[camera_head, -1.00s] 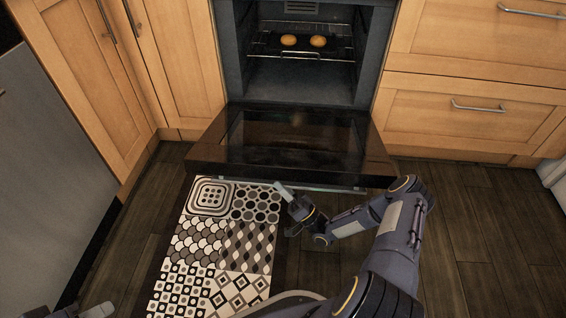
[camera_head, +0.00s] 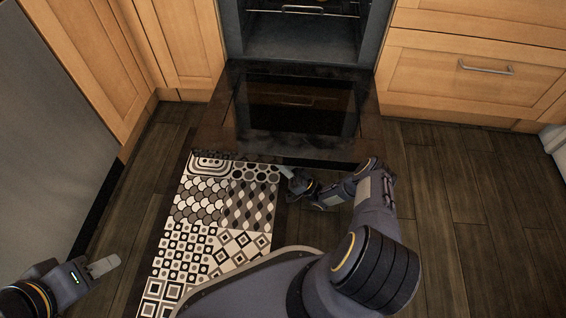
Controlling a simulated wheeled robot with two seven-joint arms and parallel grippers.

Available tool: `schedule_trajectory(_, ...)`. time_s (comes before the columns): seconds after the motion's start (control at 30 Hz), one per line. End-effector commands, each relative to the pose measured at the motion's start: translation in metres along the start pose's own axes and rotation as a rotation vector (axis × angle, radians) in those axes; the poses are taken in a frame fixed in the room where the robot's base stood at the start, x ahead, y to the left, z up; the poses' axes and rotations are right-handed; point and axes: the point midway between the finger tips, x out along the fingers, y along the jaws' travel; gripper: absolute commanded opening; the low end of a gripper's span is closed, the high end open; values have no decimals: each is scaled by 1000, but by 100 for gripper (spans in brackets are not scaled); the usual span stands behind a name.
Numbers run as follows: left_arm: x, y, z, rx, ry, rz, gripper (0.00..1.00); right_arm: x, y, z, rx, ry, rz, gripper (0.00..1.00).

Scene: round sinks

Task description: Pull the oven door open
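The oven door (camera_head: 292,104) is folded down, lying about flat in front of the oven cavity (camera_head: 300,36). Its dark glass inner face points up. My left gripper (camera_head: 104,265) is at the lower left, above the floor and away from the door. Its finger shows as one pale piece, and no gap is visible.
A black-and-white patterned mat (camera_head: 222,215) lies on the dark wood floor (camera_head: 445,215) below the door. Wooden cabinets (camera_head: 480,72) flank the oven. A grey appliance front (camera_head: 50,120) stands at the left. An oven rack (camera_head: 303,11) shows inside the cavity.

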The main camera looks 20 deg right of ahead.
Motion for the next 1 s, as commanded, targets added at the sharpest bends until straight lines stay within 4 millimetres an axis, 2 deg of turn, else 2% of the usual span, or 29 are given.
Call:
schedule_trajectory(0.03,0,0,0,0,0,0,36,2,7,-5,-15,2,11,0)
schedule_trajectory(0.13,0,0,0,0,0,0,36,2,7,-5,-16,2,11,0)
schedule_trajectory(0.17,0,0,0,0,0,0,36,2,7,-5,-16,2,10,29)
schedule_trajectory(0.3,0,0,0,0,0,0,36,2,5,-4,-13,2,10,45)
schedule_trajectory(0.63,0,0,0,0,0,0,36,-4,4,-2,-9,2,9,45)
schedule_trajectory(1.0,0,0,0,0,0,0,36,-63,5,-2,-12,3,11,45)
